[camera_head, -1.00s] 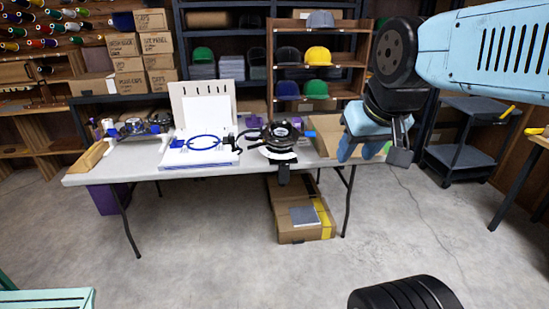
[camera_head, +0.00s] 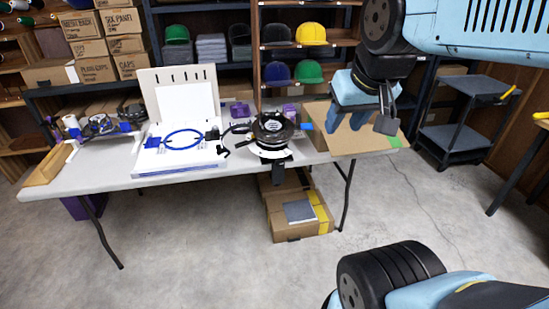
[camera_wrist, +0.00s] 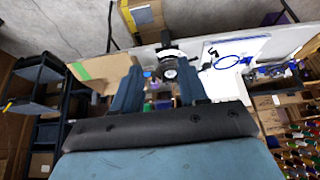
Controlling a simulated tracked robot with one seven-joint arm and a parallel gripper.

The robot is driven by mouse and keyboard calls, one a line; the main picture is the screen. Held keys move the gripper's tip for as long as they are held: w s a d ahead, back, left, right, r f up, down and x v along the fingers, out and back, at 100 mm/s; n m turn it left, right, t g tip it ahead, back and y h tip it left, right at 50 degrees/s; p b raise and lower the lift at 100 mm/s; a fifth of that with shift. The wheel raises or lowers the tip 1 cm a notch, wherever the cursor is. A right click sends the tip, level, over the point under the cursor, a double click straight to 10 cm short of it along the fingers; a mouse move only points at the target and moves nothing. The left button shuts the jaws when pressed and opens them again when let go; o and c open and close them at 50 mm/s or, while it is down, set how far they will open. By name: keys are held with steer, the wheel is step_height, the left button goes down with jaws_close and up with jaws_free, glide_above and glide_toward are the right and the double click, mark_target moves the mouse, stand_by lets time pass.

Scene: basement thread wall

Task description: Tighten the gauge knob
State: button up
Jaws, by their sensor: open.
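The gauge, a round black device with a white and black dial (camera_head: 274,128), sits on the grey table (camera_head: 100,180) right of centre. A blue-tipped piece (camera_head: 306,126) sticks out on its right side; I cannot tell for certain whether this is its knob. The gauge also shows in the wrist view (camera_wrist: 168,66), beyond and between my fingers. My gripper (camera_head: 357,122) hangs above the right end of the table, to the right of the gauge and apart from it. Its two blue fingers (camera_wrist: 158,85) are spread and hold nothing.
A white board with a blue hoop (camera_head: 182,140) lies left of the gauge, and a blue and white device (camera_head: 98,127) stands farther left. Shelves with caps (camera_head: 290,50) stand behind. A dark cart (camera_head: 455,140) stands at right.

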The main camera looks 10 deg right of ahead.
mark_target(280, 163)
steer(key=shift+o, duration=1.4)
steer(key=shift+w+d, duration=0.15)
steer(key=shift+w, duration=0.1)
steer(key=shift+o, duration=1)
steer(key=w+f+t, duration=0.1)
steer(key=w+f, duration=0.1)
steer(key=w, duration=0.7)
steer(key=w+f+n+t, duration=0.1)
steer(key=w+f, duration=0.2)
steer(key=w, duration=0.6)
steer(key=shift+w+f+t, duration=0.25)
steer(key=shift+w+t, duration=0.05)
steer(key=shift+w, duration=0.1)
steer(key=w+f+n+t+y, duration=0.15)
steer(key=w+f+t, duration=0.35)
steer(key=w+f, duration=1.45)
steer(key=s+f+m+t+h, duration=0.1)
steer(key=s+f+t, duration=0.15)
steer(key=f, duration=0.75)
steer(key=s+f+m+t+h, duration=0.1)
steer(key=s+f+m+t, duration=0.15)
steer(key=f, duration=0.85)
steer(key=shift+n, duration=0.4)
steer(key=w, duration=1.3)
steer(key=shift+w, duration=0.2)
steer(key=shift+c, duration=0.3)
